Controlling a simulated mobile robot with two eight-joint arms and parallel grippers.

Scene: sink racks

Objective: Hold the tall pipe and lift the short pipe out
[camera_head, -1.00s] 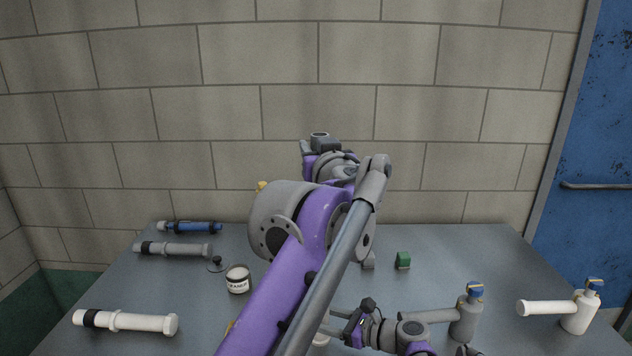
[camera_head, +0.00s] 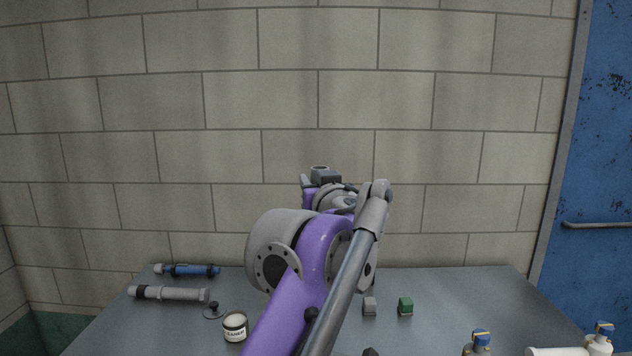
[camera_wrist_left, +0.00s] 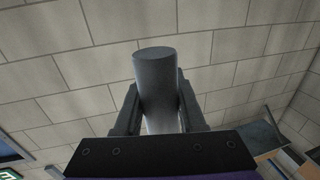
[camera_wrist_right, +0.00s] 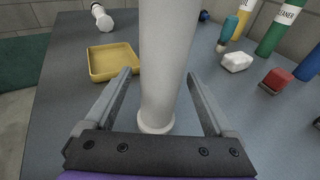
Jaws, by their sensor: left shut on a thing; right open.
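In the left wrist view a grey pipe (camera_wrist_left: 155,72) points up between the fingers of my left gripper (camera_wrist_left: 158,100), which is shut on it. Its lower part looks paler; I cannot tell whether that is a second pipe. The left gripper (camera_head: 320,175) also shows small in the head view, behind my purple arm. In the right wrist view a tall white pipe (camera_wrist_right: 160,70) stands upright on the table, its flared foot showing. My right gripper (camera_wrist_right: 160,88) is open, with a finger on each side of the pipe. The joint between the pipes is hidden.
Pipe lengths in blue (camera_head: 190,271) and grey (camera_head: 168,294) lie at the left.

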